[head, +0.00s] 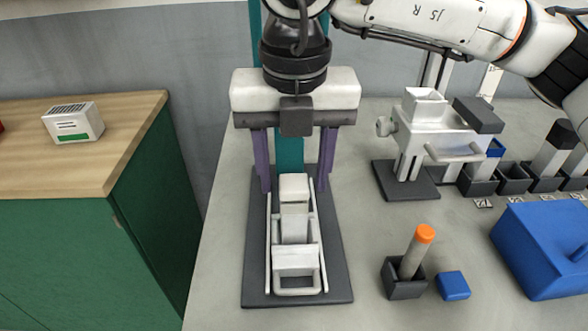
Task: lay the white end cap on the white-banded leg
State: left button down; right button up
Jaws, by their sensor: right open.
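My right gripper (294,188) hangs over the far part of a dark base plate (335,275), its two purple fingers wide apart, pointing down. Between and just below the fingertips is a white block (293,186) at the far end of a light grey fixture (295,258) with side rails and a front loop. I see no contact between the fingers and the block. I cannot tell for sure which piece is the white end cap, nor pick out the white-banded leg. A teal upright (289,152) shows between the fingers. My left gripper is out of view.
A white device (425,138) stands on a dark plate at right. Dark holders (514,179) line the right back. An orange-topped peg (417,250) leans in a grey cup (404,287) beside a blue block (453,286) and blue box (540,245). A wood-topped green cabinet (75,150) is left.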

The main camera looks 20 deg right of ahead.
aim_at(295, 191)
notch_tip(295, 191, up, 12)
jog(key=s, duration=0.1)
jog(key=shift+s+a+r, duration=0.15)
jog(key=shift+s+a, duration=0.05)
jog(key=shift+s, duration=0.1)
dwell(0.4)
